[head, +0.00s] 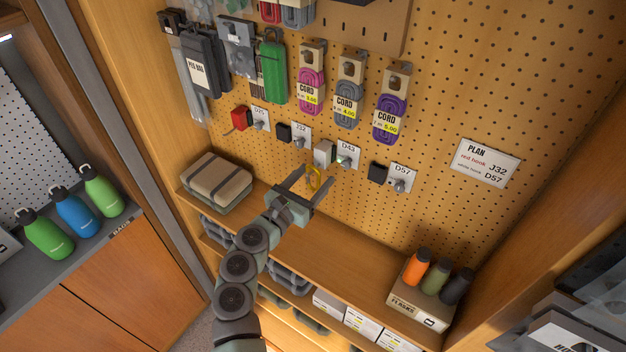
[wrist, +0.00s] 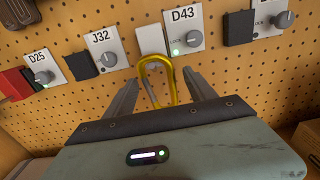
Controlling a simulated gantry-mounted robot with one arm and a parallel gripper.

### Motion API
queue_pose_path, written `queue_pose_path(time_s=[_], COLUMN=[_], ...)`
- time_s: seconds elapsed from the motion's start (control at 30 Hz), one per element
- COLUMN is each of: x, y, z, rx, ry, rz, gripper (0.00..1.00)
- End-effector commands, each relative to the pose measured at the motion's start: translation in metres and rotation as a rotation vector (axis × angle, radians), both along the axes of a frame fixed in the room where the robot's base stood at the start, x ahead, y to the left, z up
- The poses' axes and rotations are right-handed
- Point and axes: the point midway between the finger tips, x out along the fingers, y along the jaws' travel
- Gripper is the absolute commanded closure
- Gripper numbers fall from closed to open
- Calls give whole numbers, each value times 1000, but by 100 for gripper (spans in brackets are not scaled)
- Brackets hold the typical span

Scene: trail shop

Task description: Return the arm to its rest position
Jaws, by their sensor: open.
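My gripper (head: 314,171) is at the end of my extended arm, in front of the pegboard and below the D43 plate. In the wrist view, my gripper's fingers (wrist: 162,82) stand apart. A yellow carabiner-like loop (head: 314,180) shows between the fingers; it also appears in the wrist view (wrist: 158,66), just below the white block (wrist: 150,39) beside the D43 plate (wrist: 183,28). I cannot tell whether the loop hangs from that block or touches a finger. A small green light shows on the D43 plate.
A red block (head: 240,119) is beside D25; dark blocks are beside J32 and D57 (head: 378,172). A plan card (head: 485,163) reads red hook J32, white hook D57. Packaged cords (head: 311,85) hang above. A folded bundle (head: 216,181) and boxed flasks (head: 423,300) flank the lower shelf.

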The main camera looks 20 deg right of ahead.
Motion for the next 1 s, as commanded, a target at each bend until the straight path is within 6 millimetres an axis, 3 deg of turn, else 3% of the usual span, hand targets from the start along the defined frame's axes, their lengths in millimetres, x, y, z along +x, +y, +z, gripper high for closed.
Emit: queue_pose_path(time_s=[0.3,1.0], x=[0,0], y=[0,0], z=[0,0], rx=[0,0], ry=[0,0], rz=[-1,-1], gripper=[36,93])
